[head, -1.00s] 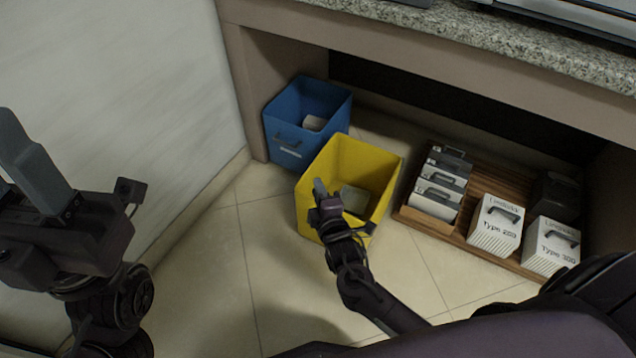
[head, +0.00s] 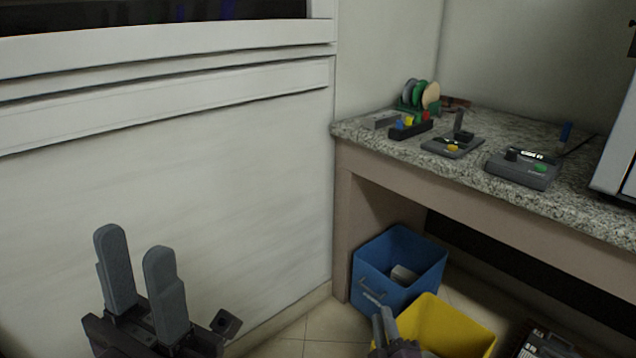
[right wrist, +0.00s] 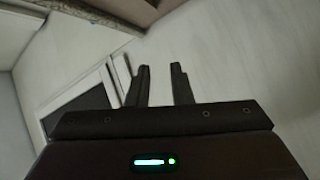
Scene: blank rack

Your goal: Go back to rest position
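My left gripper (head: 136,250) is at the lower left of the head view, fingers up and apart, with nothing between them. My right gripper (head: 384,322) shows only partly at the bottom of the head view, in front of the yellow bin (head: 455,318). I cannot tell there whether it touches the bin. In the right wrist view my right gripper (right wrist: 161,70) has its two fingers apart and empty, with a pale wall behind them. The blue bin (head: 374,287) stands on the floor behind the yellow bin.
A granite counter (head: 470,190) runs along the right, holding a grey box with a green button (head: 523,167), a joystick unit (head: 452,145) and a spool rack (head: 418,96). A light object (head: 403,274) lies in the blue bin. A white wall (head: 230,190) stands behind my left gripper.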

